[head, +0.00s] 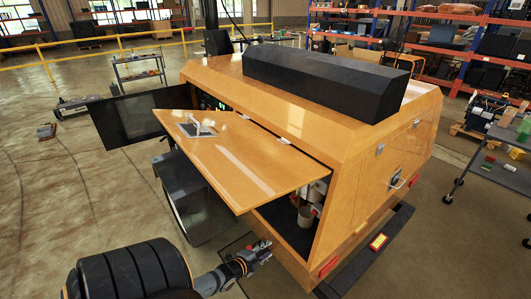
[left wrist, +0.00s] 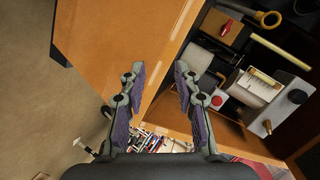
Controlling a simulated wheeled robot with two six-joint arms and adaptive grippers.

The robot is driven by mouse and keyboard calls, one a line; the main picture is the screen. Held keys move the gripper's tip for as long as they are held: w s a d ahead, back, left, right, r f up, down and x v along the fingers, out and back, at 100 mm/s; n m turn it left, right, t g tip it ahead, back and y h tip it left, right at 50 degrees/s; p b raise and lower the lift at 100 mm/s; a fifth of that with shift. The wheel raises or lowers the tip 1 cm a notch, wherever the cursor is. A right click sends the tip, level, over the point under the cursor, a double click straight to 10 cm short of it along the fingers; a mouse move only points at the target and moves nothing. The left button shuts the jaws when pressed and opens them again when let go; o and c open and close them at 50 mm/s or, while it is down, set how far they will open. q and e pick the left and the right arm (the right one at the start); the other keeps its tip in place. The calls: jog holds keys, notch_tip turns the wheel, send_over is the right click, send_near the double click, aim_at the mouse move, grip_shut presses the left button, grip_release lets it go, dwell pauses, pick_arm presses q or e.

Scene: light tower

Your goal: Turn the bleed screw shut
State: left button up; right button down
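The orange light tower housing (head: 400,160) stands in front of me with its side door (head: 250,165) swung up. Inside the opening, the head view shows a pale cylinder (head: 306,216). My left gripper (head: 266,248) is at the lower edge of the opening, and its fingers are apart and empty in the left wrist view (left wrist: 160,72). Beyond its right finger, that view shows a grey metal block (left wrist: 276,108) with a dark round knob (left wrist: 297,97), a red button (left wrist: 217,97) and a white labelled part (left wrist: 262,84). I cannot tell which part is the bleed screw. My right gripper is not in view.
The raised door hangs over part of the opening. A black panel (head: 125,117) stands open at the left. Open floor (head: 40,210) lies farther left.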

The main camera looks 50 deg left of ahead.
pick_arm(q)
jog(key=n+t+h+p, duration=0.2)
jog(key=n+t+h, duration=0.1)
jog(key=t, duration=0.2)
send_near(313, 187)
jog(key=w+b, duration=0.1)
jog(key=w, duration=0.1)
jog(key=w+b, duration=0.2)
jog(key=w, duration=0.1)
jog(key=w+d+b, duration=0.1)
jog(key=w+b, duration=0.1)
jog(key=w, duration=0.1)
jog(key=shift+w+r, duration=0.1)
jog(key=shift+w, duration=0.1)
jog(key=shift+c, duration=0.3)
grip_shut()
